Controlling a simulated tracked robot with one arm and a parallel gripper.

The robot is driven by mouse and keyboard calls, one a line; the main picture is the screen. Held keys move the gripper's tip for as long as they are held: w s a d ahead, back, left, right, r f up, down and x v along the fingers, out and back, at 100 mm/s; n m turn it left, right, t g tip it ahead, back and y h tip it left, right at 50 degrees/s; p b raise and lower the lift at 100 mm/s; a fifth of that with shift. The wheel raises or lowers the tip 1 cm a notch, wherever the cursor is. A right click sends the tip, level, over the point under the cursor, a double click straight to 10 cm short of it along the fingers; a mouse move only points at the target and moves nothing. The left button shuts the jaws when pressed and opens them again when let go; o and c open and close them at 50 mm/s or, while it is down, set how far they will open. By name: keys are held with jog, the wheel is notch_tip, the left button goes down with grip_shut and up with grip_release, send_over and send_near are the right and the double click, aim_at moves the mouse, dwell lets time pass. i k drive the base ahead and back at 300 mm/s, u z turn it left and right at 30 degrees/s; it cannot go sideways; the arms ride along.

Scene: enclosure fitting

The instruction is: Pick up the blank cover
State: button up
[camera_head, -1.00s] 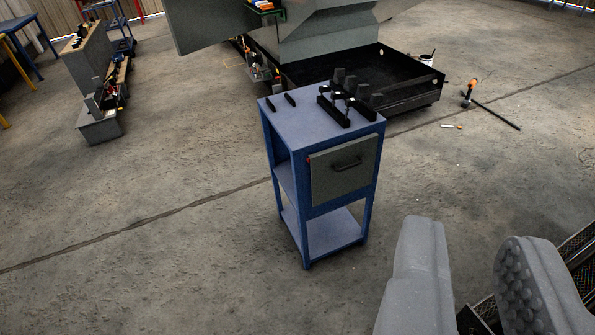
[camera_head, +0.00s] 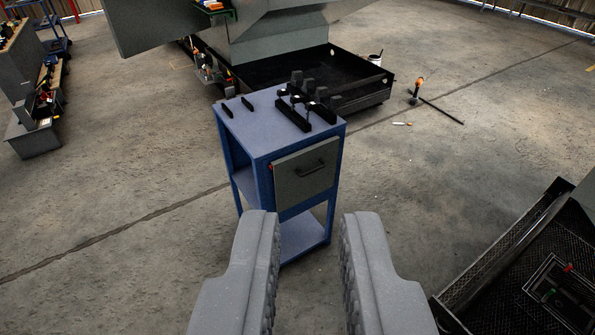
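My gripper (camera_head: 308,230) is open and empty in the lower middle of the view, its two grey fingers apart. Beyond it stands a blue cart (camera_head: 262,134) with a grey drawer front (camera_head: 306,172) and a dark handle. Several small black parts (camera_head: 292,117) stand in a cluster on the right of the cart top. Two small black pieces (camera_head: 247,103) sit on its left side. I cannot tell which, if any, of these is the blank cover. The fingers overlap the cart's lower part in the picture, without visible contact.
A black tray-like base (camera_head: 350,85) under a large grey structure is behind the cart. A dark mesh-floored tray (camera_head: 500,268) is at lower right. An orange-headed tool (camera_head: 417,88) and a dark rod lie on the floor. Concrete floor is open left of the cart.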

aim_at(310, 179)
jog(key=i, duration=1.55)
jog(key=z, duration=0.05)
